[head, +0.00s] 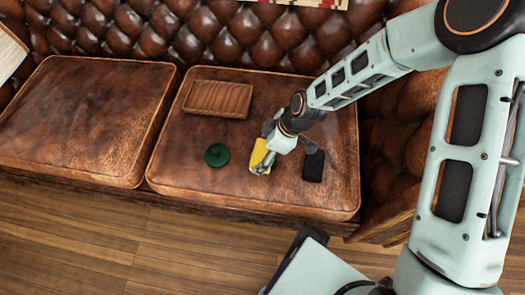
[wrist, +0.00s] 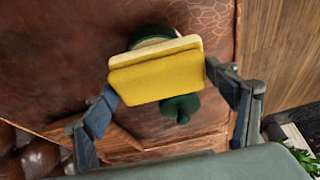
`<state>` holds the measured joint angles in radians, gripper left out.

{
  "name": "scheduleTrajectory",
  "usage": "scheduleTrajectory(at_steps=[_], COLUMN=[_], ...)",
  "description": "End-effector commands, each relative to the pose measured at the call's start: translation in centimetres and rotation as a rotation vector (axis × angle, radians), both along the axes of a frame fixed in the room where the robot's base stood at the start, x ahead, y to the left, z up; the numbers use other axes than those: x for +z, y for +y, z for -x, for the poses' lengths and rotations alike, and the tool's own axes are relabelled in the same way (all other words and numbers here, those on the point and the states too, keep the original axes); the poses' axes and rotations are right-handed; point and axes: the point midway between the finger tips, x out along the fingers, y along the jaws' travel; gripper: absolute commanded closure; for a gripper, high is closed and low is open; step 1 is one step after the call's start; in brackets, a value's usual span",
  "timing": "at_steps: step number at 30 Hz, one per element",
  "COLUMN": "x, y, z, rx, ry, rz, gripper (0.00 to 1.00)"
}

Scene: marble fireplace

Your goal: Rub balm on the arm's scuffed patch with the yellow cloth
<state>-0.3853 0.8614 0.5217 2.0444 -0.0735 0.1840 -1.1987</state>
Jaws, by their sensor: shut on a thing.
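The yellow cloth (head: 259,156) is held by my gripper (head: 264,160) low over the right seat cushion. In the wrist view the cloth (wrist: 158,74) is a folded pad with a pale edge, between the two fingers (wrist: 168,98). A round dark green tin or lid (head: 216,155) lies on the cushion, left of the gripper. In the wrist view, a green round thing (wrist: 150,32) shows partly behind the cloth and a dark green lump (wrist: 182,108) below it. The sofa's right arm (head: 392,128) is partly covered by my arm. I cannot make out a scuffed patch on it.
A ribbed brown thing (head: 217,98) lies at the back of the right cushion (head: 185,180). A small black object (head: 313,167) stands or lies right of my gripper. The left cushion (head: 85,120) is bare. A tufted backrest (head: 215,35) rises behind. Wooden floor (head: 120,235) lies in front.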

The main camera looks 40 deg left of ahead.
Motion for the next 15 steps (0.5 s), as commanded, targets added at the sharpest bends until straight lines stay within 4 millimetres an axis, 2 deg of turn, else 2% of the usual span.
scheduleTrajectory(at_steps=[8, 15], x=[-0.1, 1.3], y=[-0.1, -0.1], z=[0.0, 0.0], rx=[0.000, -0.001], ry=[0.002, 0.001], rz=[0.002, 0.001], gripper=[0.40, 0.40])
